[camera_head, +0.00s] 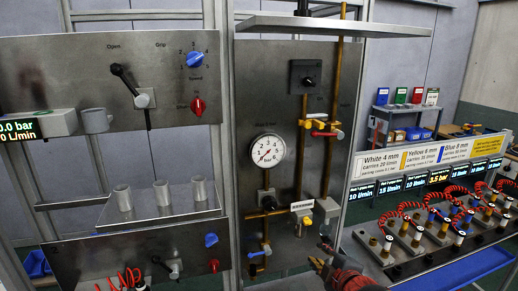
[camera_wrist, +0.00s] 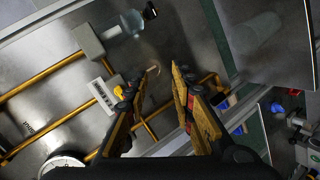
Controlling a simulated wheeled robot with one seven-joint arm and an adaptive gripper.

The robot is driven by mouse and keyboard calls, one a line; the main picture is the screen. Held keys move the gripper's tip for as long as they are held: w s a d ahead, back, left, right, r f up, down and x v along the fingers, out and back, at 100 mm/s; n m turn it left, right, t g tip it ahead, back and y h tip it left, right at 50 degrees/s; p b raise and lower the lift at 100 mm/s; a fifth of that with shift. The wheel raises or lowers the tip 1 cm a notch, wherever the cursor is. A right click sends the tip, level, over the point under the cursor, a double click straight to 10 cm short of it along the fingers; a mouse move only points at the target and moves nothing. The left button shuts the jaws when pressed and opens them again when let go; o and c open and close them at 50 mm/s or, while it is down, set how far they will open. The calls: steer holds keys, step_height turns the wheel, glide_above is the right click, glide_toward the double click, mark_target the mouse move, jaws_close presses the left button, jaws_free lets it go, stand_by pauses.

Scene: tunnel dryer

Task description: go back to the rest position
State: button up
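My gripper (camera_head: 322,260) shows at the bottom of the head view, in front of the lower right part of the middle steel panel (camera_head: 240,110). In the wrist view my gripper (camera_wrist: 162,78) has its two fingers spread apart with nothing between them. It is open and empty. Behind the fingers the wrist view shows brass pipes (camera_wrist: 60,73) on the steel panel and a clear cup-shaped fitting (camera_wrist: 132,22). I cannot tell how far the fingertips are from the pipes.
The panel carries a round gauge (camera_head: 267,149). Left stand panels with a black lever (camera_head: 125,78), a blue knob (camera_head: 194,59) and a red knob (camera_head: 198,106). At right a bench (camera_head: 425,262) bears several fittings with red coiled hoses. A steel shelf (camera_head: 330,25) juts out above.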

steer(key=s+d+r+m+g+h, duration=0.25)
steer(key=s+d+m, duration=0.25)
steer(key=s+m, duration=0.4)
steer(key=s+a+m+g, duration=0.2)
steer(key=s+m, duration=0.1)
steer(key=s, duration=0.7)
steer(key=s+a+m+g, duration=0.1)
steer(key=s+m+g, duration=0.1)
steer(key=s, duration=0.7)
steer(key=shift+s+a+m+g+y, duration=0.35)
steer(key=shift+s+m, duration=0.05)
steer(key=shift+m, duration=0.2)
